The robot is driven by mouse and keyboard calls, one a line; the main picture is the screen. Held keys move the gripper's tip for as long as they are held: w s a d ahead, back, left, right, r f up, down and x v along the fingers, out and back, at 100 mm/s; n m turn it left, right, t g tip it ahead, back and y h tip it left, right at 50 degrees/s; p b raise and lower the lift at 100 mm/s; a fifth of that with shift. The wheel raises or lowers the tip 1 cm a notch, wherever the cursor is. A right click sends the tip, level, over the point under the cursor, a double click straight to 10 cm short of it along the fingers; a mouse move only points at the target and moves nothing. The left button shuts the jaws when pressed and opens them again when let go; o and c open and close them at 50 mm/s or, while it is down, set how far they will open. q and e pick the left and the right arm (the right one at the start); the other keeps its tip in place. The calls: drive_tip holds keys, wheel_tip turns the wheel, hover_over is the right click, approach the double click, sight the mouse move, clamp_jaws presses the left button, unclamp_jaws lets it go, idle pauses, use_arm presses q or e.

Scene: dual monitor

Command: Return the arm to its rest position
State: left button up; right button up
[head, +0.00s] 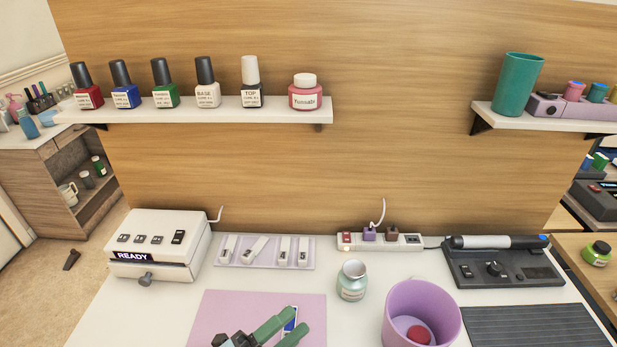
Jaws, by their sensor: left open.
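My left gripper (296,323) shows at the bottom edge of the head view, with green fingers and a dark wrist. It is over the pink mat (230,308) on the white worktop. Its fingers are apart, and nothing clear shows held between them. A small blue and white item (290,317) shows beside the upper finger; I cannot tell whether they touch. Most of my left arm is cut off by the bottom edge. My right gripper is not in view.
A pink bin (422,297) and an open jar (352,281) stand right of the mat. A white READY box (157,246) is at the left, a dark console (502,261) at the right. Shelves with bottles (208,83) and a green cup (515,84) hang above.

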use_arm(q)
drive_tip(key=s+a+f+n+t+y+p, duration=0.2)
drive_tip(key=s+a+f+n+y, duration=0.4)
drive_tip(key=a+f+n+y, duration=0.85)
drive_tip(key=s+a+f+n+g, duration=0.1)
drive_tip(key=s+f+n+g, duration=0.2)
drive_tip(key=s+n, duration=0.2)
drive_tip(key=s+a+f+n+g, duration=0.1)
drive_tip(key=s+f+n+g, duration=0.2)
drive_tip(key=s+n, duration=0.3)
drive_tip(key=s, duration=0.5)
drive_tip(key=shift+f+y+p, duration=0.35)
drive_tip(key=shift+f, duration=0.05)
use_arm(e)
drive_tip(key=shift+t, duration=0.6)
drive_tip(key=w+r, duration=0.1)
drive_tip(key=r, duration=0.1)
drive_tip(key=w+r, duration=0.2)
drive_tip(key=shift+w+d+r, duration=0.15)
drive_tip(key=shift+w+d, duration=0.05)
use_arm(q)
drive_tip(key=shift+a, duration=0.1)
